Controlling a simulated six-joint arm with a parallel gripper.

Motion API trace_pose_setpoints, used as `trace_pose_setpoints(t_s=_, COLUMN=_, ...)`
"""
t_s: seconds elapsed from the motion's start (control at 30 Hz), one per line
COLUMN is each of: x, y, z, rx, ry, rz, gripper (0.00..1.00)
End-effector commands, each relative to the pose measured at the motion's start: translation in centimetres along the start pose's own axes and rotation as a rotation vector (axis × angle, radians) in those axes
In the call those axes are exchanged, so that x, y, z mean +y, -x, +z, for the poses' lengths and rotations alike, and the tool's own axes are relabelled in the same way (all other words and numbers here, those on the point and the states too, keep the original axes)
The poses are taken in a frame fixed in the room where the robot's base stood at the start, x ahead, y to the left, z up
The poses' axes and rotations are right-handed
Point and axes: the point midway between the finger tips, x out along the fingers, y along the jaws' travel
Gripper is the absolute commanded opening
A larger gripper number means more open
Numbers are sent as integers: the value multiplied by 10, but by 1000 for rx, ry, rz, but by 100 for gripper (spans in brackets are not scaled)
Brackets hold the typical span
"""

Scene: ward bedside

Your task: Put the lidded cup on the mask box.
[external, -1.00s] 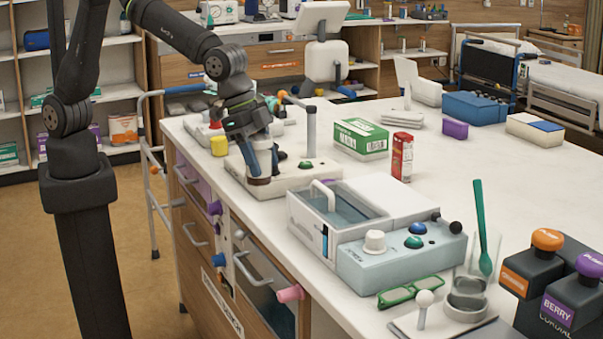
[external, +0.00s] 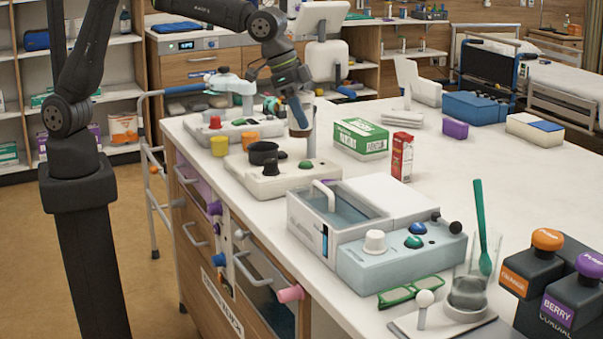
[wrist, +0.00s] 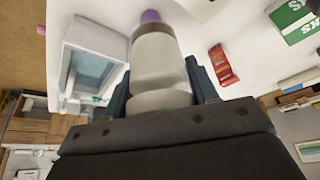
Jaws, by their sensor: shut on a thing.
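My gripper (external: 298,106) is shut on the lidded cup (external: 300,131), whose dark brown end points down in the external view. The fingers hide much of its body there. In the wrist view the pale cup (wrist: 160,62) sits between the fingers. The mask box (external: 361,138) is green and white and stands on the counter to the right of the cup. A corner of this box (wrist: 293,20) shows at the top right of the wrist view. The cup is apart from the box.
A red carton (external: 402,157) stands right of the mask box. A white appliance (external: 285,183) with a black pot (external: 263,152) and an upright post lies below my gripper. A sink-like unit (external: 352,222) is nearer.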

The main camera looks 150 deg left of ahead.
Motion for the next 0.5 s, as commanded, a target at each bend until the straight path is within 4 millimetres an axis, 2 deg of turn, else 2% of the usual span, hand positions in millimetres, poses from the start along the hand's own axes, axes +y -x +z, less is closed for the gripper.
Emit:
trace_pose_setpoints(t_s=0.03, x=-30, y=1, z=-12, rx=2, ry=39, rz=-16, gripper=24)
trace_pose_setpoints(t_s=0.1, x=-66, y=4, z=-23, rx=2, ry=84, rz=-34, gripper=24)
trace_pose_setpoints(t_s=0.2, x=-117, y=9, z=-36, rx=2, ry=143, rz=-58, gripper=24)
trace_pose_setpoints(t_s=0.3, x=-159, y=14, z=-43, rx=2, ry=191, rz=-77, gripper=24)
trace_pose_setpoints(t_s=0.4, x=-190, y=19, z=-46, rx=1, ry=226, rz=-91, gripper=24)
trace_pose_setpoints(t_s=0.5, x=-210, y=22, z=-48, rx=1, ry=248, rz=-100, gripper=24)
